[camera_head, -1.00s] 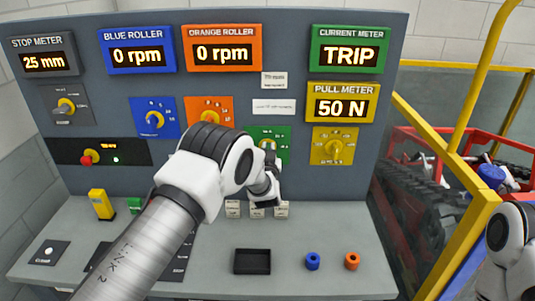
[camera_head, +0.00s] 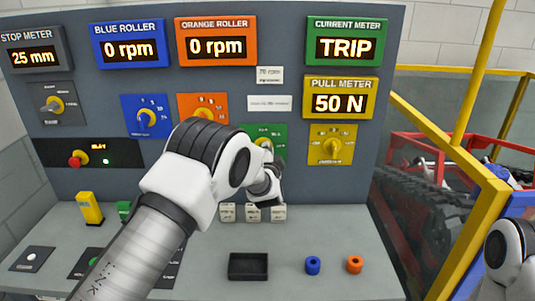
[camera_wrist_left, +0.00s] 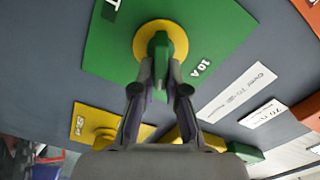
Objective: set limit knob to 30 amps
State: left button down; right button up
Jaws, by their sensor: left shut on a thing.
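The limit knob is a green grip on a yellow disc (camera_wrist_left: 172,32), set on a green panel (camera_wrist_left: 105,55) with a "10 A" label visible in the left wrist view. That panel also shows in the head view (camera_head: 279,134), below the current meter (camera_head: 347,41), which reads TRIP. My left gripper (camera_wrist_left: 160,88) is shut on the green knob grip (camera_wrist_left: 158,52). In the head view my left arm and wrist hide much of this contact, and the knob's exact setting cannot be read. My right gripper is out of view; part of my right arm shows at the right edge.
A yellow pull knob (camera_head: 332,147) is right of the green panel, under the pull meter (camera_head: 341,97) reading 50 N. Orange (camera_head: 203,104) and blue (camera_head: 146,117) knob panels lie left. A black tray (camera_head: 248,267) and two small rings (camera_head: 313,265) sit on the desk below.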

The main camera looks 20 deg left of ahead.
pick_arm(q)
jog(key=m, duration=0.5)
jog(key=shift+w+a+b, duration=0.15)
jog(key=shift+b, duration=0.25)
jog(key=c, duration=1.2)
grip_release()
jog(key=shift+w+a+f, duration=0.1)
jog(key=shift+a+f, duration=0.15)
jog(key=shift+f, duration=0.05)
jog(key=shift+s+d, duration=0.25)
jog(key=v, duration=1.1)
jog(key=shift+s, duration=0.25)
jog(key=shift+a, duration=0.1)
